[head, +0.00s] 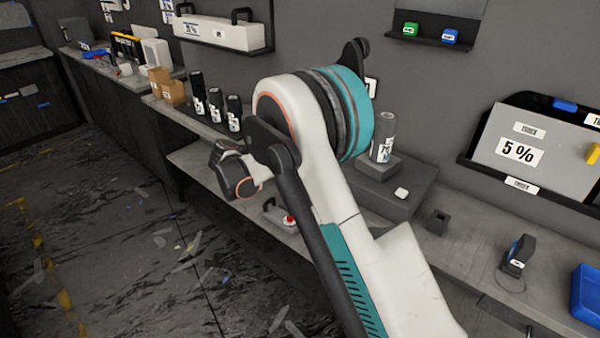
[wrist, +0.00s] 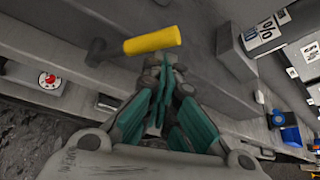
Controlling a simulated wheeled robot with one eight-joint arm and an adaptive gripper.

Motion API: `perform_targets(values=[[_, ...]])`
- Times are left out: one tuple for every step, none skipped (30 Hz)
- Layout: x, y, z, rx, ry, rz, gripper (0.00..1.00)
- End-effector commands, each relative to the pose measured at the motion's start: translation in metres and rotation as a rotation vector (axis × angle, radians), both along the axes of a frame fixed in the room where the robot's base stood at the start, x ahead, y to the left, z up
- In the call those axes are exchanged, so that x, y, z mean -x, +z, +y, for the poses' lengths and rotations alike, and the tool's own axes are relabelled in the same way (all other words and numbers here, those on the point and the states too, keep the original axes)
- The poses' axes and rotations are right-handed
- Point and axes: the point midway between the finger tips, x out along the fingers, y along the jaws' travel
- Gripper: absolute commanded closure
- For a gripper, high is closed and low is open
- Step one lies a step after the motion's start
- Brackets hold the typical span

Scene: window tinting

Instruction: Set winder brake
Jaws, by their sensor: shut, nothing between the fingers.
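A lever with a yellow grip (wrist: 152,40) and a dark block at its other end shows at the top of the wrist view. It may be the winder brake, but I cannot tell for sure. My gripper (wrist: 163,72) has its teal fingers shut and empty, with the tips just below the yellow grip in the picture. I cannot tell whether they touch it. The gripper and the lever do not show in the head view, where my arm covers the middle.
A pale box with a red knob (head: 289,219) sits low by the bench; the knob also shows in the wrist view (wrist: 47,79). Black bottles (head: 215,105), a grey roll (head: 383,137) and a blue bin (head: 587,293) stand on the bench. Floor at left has scattered scraps.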

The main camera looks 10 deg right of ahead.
Motion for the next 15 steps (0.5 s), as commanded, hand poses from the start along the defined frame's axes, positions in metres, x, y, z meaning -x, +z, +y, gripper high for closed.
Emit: perform_targets(values=[[-0.004, 0.005, 0.002, 0.001, 0.001, -0.001, 1.0], [-0.005, 0.006, 0.003, 0.001, 0.001, -0.001, 1.0], [-0.007, 0.008, 0.004, 0.001, 0.001, -0.001, 1.0], [-0.009, 0.009, 0.005, 0.001, 0.001, -0.001, 1.0], [-0.01, 0.01, 0.006, 0.001, 0.001, -0.001, 1.0], [-0.012, 0.011, 0.008, 0.001, 0.001, -0.001, 1.0], [-0.013, 0.013, 0.009, 0.001, 0.001, -0.001, 1.0], [-0.015, 0.013, 0.01, 0.001, 0.001, -0.001, 1.0], [-0.016, 0.015, 0.011, 0.001, 0.001, -0.001, 1.0], [-0.017, 0.015, 0.012, 0.001, 0.001, -0.001, 1.0], [-0.018, 0.016, 0.013, 0.001, 0.001, -0.001, 1.0], [-0.02, 0.016, 0.014, 0.001, 0.001, -0.001, 1.0], [-0.021, 0.017, 0.015, 0.001, 0.001, -0.001, 1.0], [-0.022, 0.017, 0.015, 0.001, 0.002, -0.001, 1.0], [-0.023, 0.018, 0.016, 0.001, 0.002, -0.001, 1.0]])
